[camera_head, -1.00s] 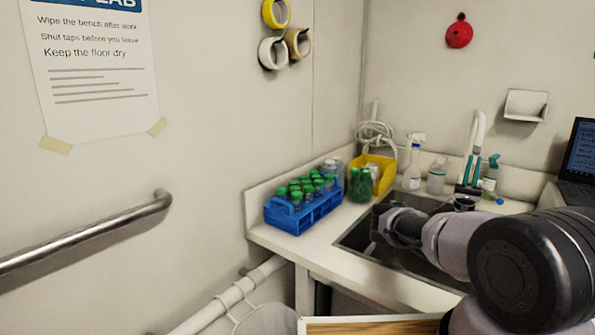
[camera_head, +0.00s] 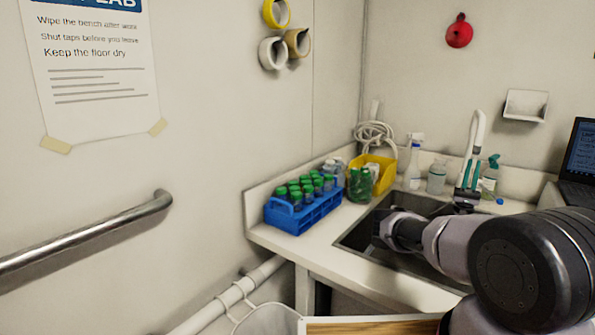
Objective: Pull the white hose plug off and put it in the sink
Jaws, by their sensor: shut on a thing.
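My arm reaches over the sink, and my gripper (camera_head: 468,173) shows small beyond it, at the back of the basin. Its two teal fingers point up, with its dark body below. It is shut on a small white piece, apparently the white hose plug, mostly covered by the fingers. A white curved tap hose (camera_head: 479,128) rises just above the fingers; I cannot tell whether it touches the plug. The sink (camera_head: 352,238) is a dark basin in the white counter, partly hidden by my arm.
A blue rack (camera_head: 291,218) of green-capped bottles and a yellow bin (camera_head: 385,178) stand left of the sink. A spray bottle (camera_head: 413,165) and a clear bottle (camera_head: 437,180) stand behind it. A laptop (camera_head: 580,160) is at right.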

